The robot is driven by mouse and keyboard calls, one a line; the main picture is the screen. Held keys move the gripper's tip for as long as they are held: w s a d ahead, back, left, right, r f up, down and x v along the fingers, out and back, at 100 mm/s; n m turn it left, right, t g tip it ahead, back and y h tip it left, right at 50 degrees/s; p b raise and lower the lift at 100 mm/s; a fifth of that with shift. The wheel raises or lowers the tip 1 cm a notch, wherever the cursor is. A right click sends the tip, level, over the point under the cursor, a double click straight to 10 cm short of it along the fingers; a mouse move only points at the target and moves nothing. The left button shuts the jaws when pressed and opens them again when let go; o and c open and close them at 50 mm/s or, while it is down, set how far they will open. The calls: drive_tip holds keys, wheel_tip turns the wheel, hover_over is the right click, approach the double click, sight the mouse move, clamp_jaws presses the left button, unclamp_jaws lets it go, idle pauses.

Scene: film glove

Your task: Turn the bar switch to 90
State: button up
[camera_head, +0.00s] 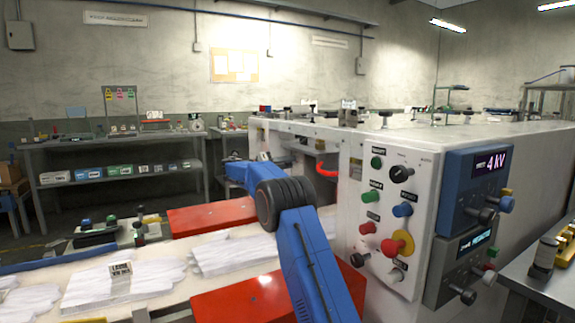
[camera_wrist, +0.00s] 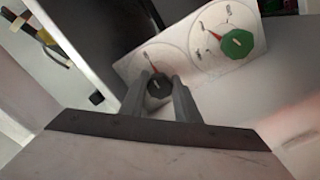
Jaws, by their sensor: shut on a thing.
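In the wrist view, my gripper (camera_wrist: 160,88) has its two grey fingers on either side of a small dark knob (camera_wrist: 159,86), which appears to be the bar switch. The knob sits on a white plate with a round printed dial and a red mark just above it. The fingers hide part of the knob and dial, so its exact angle is hard to read. In the head view, my blue arm reaches to the machine's side, and the fingers and knob are not visible there.
A green knob (camera_wrist: 237,43) with its own dial and red pointer is close to the right. In the head view, a control panel (camera_head: 388,215) with several buttons stands right of my arm. Red boxes (camera_head: 240,300) and a white-glove conveyor (camera_head: 120,285) lie below and left.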

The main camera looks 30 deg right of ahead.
drive_tip(key=shift+f, duration=0.1)
drive_tip(key=o, duration=1)
drive_tip(key=shift+o, duration=0.2)
drive_tip(key=a, duration=1.7)
drive_tip(key=shift+s+a, duration=0.25)
drive_tip(key=shift+s, duration=0.05)
